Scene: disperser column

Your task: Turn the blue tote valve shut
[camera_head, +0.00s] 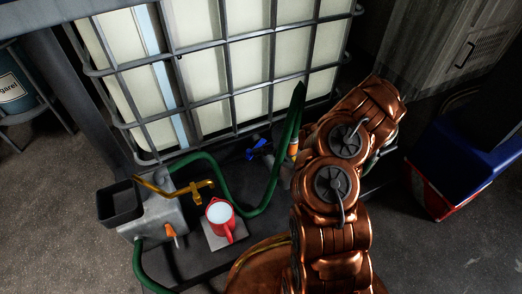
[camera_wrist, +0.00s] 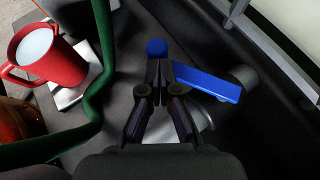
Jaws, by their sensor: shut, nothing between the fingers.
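The blue tote valve (camera_head: 258,147) is at the foot of the caged white tote (camera_head: 205,100) in the head view. In the wrist view a flat blue handle (camera_wrist: 208,83) extends right of my fingertips, slanting down to the right. A round blue part (camera_wrist: 156,47) shows just beyond the tips. My gripper (camera_wrist: 158,74) is shut and empty, its tips between these two blue parts. I cannot tell whether the tips touch the handle. The grey valve body is partly hidden beneath the handle and fingers. In the head view my arm hides the gripper.
A green hose (camera_head: 205,163) runs in front of the tote and shows left of my gripper in the wrist view. A blue and red bin (camera_head: 445,180) is at right.

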